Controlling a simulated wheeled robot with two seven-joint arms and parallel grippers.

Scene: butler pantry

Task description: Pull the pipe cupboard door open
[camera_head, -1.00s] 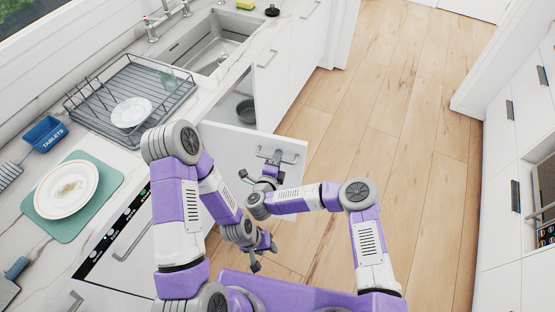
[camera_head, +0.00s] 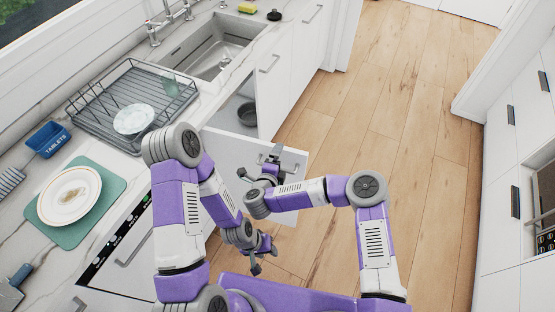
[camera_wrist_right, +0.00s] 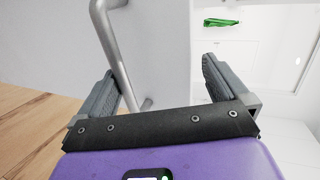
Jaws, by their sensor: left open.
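The white cupboard door (camera_head: 290,212) stands swung well out from the counter front, with the opening beside it showing a dark pot (camera_head: 247,113) inside. Its bar handle (camera_head: 285,158) is near the top of the free end. My right gripper (camera_head: 272,166) is at this handle. In the right wrist view the metal handle (camera_wrist_right: 107,35) runs between the two spread fingers, closer to the left one; I cannot tell whether they touch. My left gripper (camera_head: 262,250) is open and empty, low on the near side of the door. The pipe is not visible.
A sink (camera_head: 215,48), dish rack (camera_head: 130,100) and plate on a green mat (camera_head: 112,190) are on the left counter. Wooden floor (camera_head: 385,120) is clear to the right of the door. White drawers line the right side.

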